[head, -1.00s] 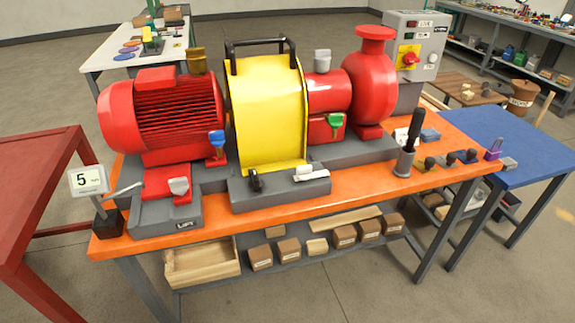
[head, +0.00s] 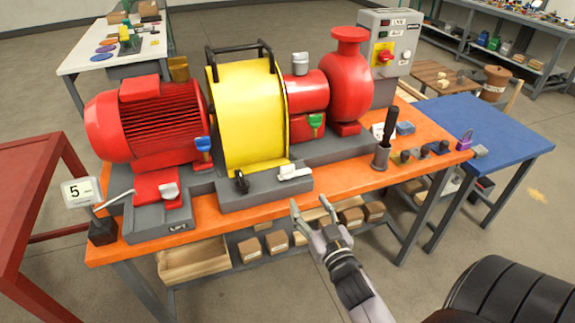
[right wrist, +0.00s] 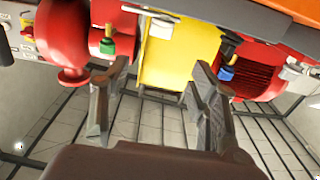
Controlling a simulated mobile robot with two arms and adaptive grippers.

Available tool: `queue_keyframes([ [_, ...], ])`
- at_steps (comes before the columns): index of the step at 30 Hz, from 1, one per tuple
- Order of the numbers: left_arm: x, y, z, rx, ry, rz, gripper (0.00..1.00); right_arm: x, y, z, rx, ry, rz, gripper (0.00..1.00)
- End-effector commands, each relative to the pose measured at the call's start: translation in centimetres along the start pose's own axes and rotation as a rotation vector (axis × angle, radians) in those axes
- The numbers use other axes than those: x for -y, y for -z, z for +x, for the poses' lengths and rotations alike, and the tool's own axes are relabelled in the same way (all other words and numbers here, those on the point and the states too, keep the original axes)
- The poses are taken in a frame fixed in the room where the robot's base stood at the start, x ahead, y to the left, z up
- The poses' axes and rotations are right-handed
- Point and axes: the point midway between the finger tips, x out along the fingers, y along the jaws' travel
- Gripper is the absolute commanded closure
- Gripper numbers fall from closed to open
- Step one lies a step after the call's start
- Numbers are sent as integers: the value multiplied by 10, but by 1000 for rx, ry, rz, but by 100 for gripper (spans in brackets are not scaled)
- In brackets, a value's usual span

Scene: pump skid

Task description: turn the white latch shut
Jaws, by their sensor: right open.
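The white latch (head: 293,172) sits on the front ledge of the grey base, just right of the foot of the yellow guard (head: 245,118). Its handle lies roughly sideways along the ledge. In the right wrist view the white latch (right wrist: 160,28) shows near the top, beyond the fingers and in front of the yellow guard (right wrist: 175,70). My right gripper (head: 311,208) is open and empty, in front of the orange bench edge and apart from the latch. Its spread fingers (right wrist: 152,88) show in the right wrist view. My left gripper is not in view.
A black latch (head: 241,182) stands left of the white one. A grey holder with a black handle (head: 381,155) stands to the right on the orange bench (head: 350,188). A red motor (head: 140,120) and several boxes on the lower shelf are nearby.

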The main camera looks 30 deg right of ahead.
Motion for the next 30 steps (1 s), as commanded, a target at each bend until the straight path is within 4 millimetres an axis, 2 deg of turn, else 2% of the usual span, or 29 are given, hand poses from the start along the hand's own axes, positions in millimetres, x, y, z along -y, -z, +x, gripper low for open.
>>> queue_keyframes([
  [18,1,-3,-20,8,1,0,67,0,1,130,1,1,-1,45],
  [24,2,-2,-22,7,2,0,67,0,0,154,1,0,-1,45],
  [30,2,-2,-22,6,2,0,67,0,-1,161,2,1,-1,45],
])
